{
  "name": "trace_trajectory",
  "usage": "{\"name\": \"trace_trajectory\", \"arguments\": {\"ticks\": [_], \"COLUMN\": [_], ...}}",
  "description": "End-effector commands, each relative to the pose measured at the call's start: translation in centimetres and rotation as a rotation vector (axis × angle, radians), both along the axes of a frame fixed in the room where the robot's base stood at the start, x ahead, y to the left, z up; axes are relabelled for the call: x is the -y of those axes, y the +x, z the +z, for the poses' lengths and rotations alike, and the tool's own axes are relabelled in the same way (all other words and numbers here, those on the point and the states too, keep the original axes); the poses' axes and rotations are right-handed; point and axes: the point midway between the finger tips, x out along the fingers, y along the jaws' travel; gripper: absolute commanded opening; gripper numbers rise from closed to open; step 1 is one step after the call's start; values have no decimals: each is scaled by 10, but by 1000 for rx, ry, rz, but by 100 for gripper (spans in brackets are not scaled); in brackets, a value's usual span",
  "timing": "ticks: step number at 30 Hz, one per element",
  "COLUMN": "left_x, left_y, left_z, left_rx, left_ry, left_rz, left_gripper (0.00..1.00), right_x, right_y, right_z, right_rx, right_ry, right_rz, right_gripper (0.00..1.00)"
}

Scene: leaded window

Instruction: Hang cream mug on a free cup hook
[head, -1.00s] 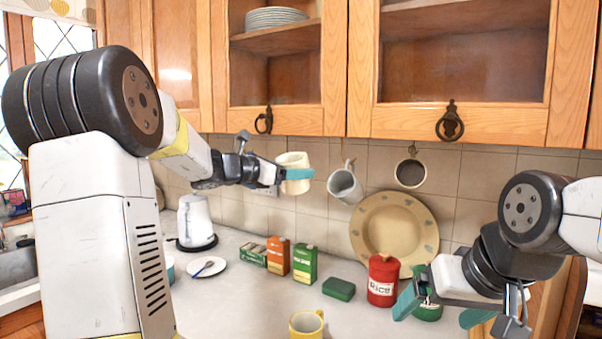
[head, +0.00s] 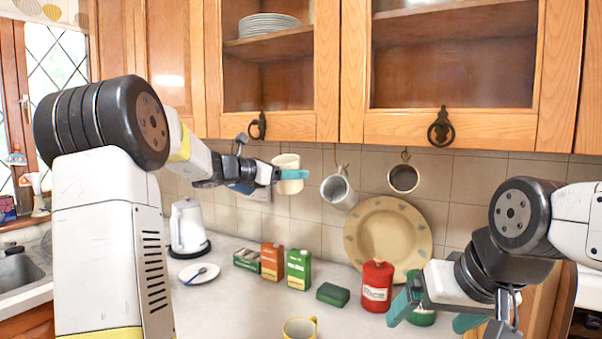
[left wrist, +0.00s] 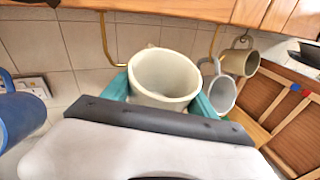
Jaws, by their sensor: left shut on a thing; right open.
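The cream mug (head: 287,182) is in my left gripper (head: 292,174), held in the air below the upper cabinets, in front of the tiled wall. In the left wrist view the mug (left wrist: 165,72) sits between the two teal fingers, its open rim toward the camera. A brass cup hook (left wrist: 106,40) with nothing on it shows left of the mug there. A grey-white mug (head: 338,191) and a dark-mouthed mug (head: 403,179) hang from hooks to the right. My right gripper (head: 437,312) is open and empty, low at the right near the red rice canister.
A blue mug (left wrist: 20,112) hangs close on the left in the wrist view. A big plate (head: 366,236) leans on the wall.

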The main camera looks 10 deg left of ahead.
Motion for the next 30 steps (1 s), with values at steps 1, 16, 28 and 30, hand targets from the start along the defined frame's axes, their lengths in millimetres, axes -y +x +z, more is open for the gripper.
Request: {"name": "trace_trajectory", "arguments": {"ticks": [1,16,28,30], "left_x": [-4,-30,-38,-38], "left_y": [1,12,15,15], "left_z": [0,-6,-14,-14], "left_rx": [1,0,1,2], "left_ry": [1,0,-1,0], "left_rz": [1,1,1,1], "left_gripper": [11,11,11,11], "right_x": [0,0,0,0], "right_y": [0,0,0,0], "right_z": [0,0,0,0], "right_rx": [0,0,0,0], "right_ry": [0,0,0,0], "right_rz": [0,0,0,0], "right_gripper": [92,92,92,92]}}
